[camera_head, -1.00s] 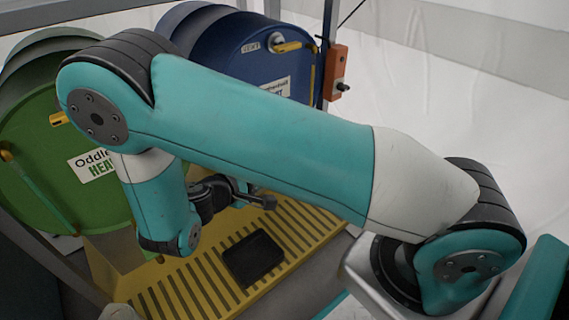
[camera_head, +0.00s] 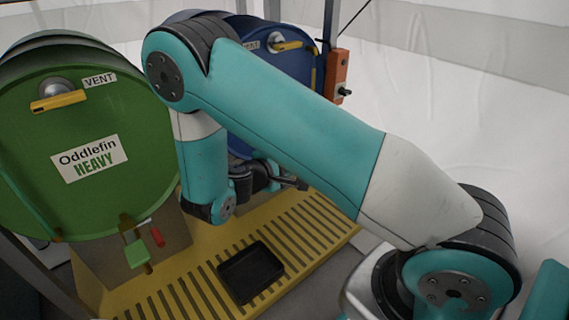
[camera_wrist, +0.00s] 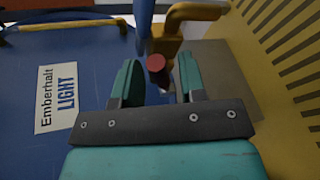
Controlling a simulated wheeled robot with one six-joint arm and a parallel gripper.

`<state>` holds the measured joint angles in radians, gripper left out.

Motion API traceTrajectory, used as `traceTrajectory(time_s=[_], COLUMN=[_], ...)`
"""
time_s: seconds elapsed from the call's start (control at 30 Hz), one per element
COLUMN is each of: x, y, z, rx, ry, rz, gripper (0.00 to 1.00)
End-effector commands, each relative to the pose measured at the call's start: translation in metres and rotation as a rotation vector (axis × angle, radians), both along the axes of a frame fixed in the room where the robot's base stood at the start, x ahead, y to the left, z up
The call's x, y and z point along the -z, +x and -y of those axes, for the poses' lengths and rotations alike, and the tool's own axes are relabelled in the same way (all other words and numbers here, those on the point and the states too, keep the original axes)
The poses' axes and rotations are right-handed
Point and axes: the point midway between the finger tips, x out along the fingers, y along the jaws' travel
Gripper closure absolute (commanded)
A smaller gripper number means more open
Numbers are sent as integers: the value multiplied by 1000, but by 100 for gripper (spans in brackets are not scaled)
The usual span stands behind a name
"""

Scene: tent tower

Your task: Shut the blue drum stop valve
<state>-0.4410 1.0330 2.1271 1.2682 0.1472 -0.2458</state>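The blue drum (camera_head: 290,75) stands at the back, partly hidden by my arm in the head view. Its face fills the left of the wrist view (camera_wrist: 70,65), with an "Emberhalt LIGHT" label. Its valve shows at the top middle of the wrist view: a yellow fitting (camera_wrist: 168,42), a blue upright piece (camera_wrist: 145,18) and a red round end (camera_wrist: 157,65). My gripper (camera_wrist: 160,72) is open, its two teal fingers either side of the red end in the picture. Contact cannot be told. In the head view my gripper (camera_head: 296,184) is low in front of the blue drum; the valve is hidden there.
A green drum (camera_head: 85,150) labelled "Oddlefin HEAVY" stands left, with a green valve handle (camera_head: 137,253) and a red piece (camera_head: 157,237) below. A black tray (camera_head: 232,266) lies on the yellow slatted platform (camera_head: 190,285). An orange box (camera_head: 338,70) is on a post.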

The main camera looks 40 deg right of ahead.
Motion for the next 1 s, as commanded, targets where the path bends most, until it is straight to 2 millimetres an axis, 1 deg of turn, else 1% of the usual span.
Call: traceTrajectory(time_s=[0.03, 0.13, 0.17, 0.37, 0.57, 0.87, 1.0], x=[0, 0, 0, -1, -7, -22, -26], y=[0, 0, 0, 0, 0, 3, 5], z=[0, 0, 0, 0, -1, 0, 8], rx=[0, 0, 0, 0, 1, 3, 15], ry=[0, 0, 0, 0, 0, -6, -7], rz=[0, 0, 0, -2, -42, -233, -356], gripper=[74, 97, 100, 100, 100, 100, 100])
